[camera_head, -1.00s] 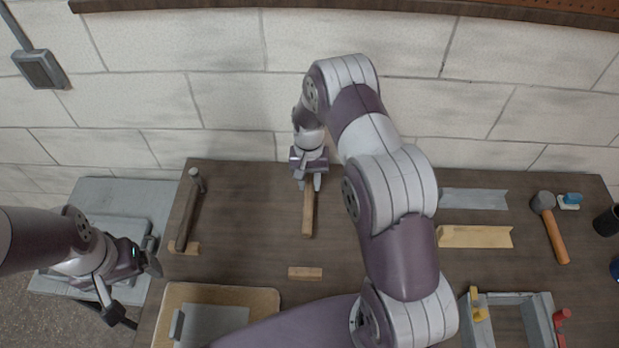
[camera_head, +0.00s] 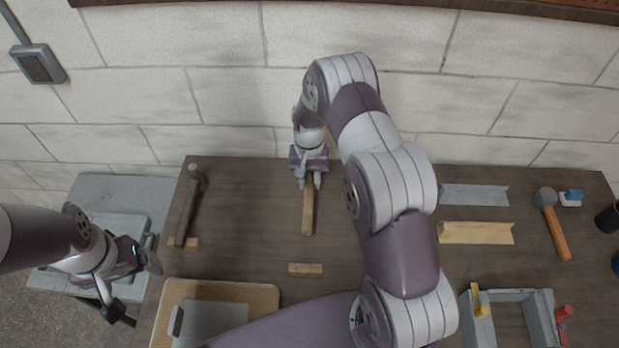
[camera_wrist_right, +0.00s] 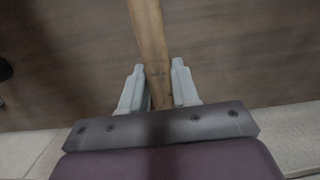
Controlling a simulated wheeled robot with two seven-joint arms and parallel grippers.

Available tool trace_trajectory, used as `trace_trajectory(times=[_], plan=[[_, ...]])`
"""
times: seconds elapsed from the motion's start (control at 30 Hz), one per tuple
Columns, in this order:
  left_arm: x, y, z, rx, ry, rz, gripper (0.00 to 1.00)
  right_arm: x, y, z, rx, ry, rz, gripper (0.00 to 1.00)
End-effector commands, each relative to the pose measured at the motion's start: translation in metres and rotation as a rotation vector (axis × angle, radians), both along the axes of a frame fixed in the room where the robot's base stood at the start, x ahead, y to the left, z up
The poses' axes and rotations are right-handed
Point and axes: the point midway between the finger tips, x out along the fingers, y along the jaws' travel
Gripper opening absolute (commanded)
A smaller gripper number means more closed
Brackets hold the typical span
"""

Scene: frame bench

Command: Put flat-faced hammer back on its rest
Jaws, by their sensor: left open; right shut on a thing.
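My right gripper (camera_head: 309,183) is at the back middle of the bench, shut on a light wooden handle (camera_head: 308,212). The handle points toward the bench front. In the right wrist view the handle (camera_wrist_right: 150,45) runs between the two fingers (camera_wrist_right: 159,85). No hammer head shows on it; that end is hidden at the gripper. A small wooden block (camera_head: 305,270), like a rest, lies bare in front of the handle's end, apart from it. Another hammer (camera_head: 188,205) lies at the left, its handle across a similar block (camera_head: 192,243). My left gripper (camera_head: 148,262) is open and empty, left of the bench.
A wooden board with a grey plate (camera_head: 262,293) lies front left. My right arm covers the bench middle. At right are a grey metal strip (camera_head: 472,195), a yellowish channel (camera_head: 475,233), an orange-handled mallet (camera_head: 556,228) and a grey clamp frame (camera_head: 540,318). The wall stands behind.

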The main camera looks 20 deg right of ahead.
Motion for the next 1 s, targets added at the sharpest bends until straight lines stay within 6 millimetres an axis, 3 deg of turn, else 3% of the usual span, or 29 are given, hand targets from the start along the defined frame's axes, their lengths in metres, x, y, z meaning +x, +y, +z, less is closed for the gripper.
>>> trace_trajectory(times=[0.83,0.87,0.9,0.93,1.0], plan=[[0.000,0.000,-0.013,0.000,0.000,0.000,0.89,0.000,0.000,-0.017,0.000,-0.001,0.000,0.00],[0.000,0.000,-0.013,0.000,0.000,0.000,0.89,0.001,0.000,-0.017,0.000,-0.001,0.000,0.33],[0.000,0.000,-0.013,0.000,0.000,0.000,0.89,0.000,0.000,-0.016,0.000,-0.001,0.000,0.46],[0.000,0.000,-0.012,0.000,0.000,0.000,0.89,0.000,0.000,-0.016,0.000,-0.001,0.000,0.56],[0.000,0.000,-0.013,0.000,0.000,0.000,0.89,0.000,0.000,-0.016,0.000,-0.001,0.000,0.60]])
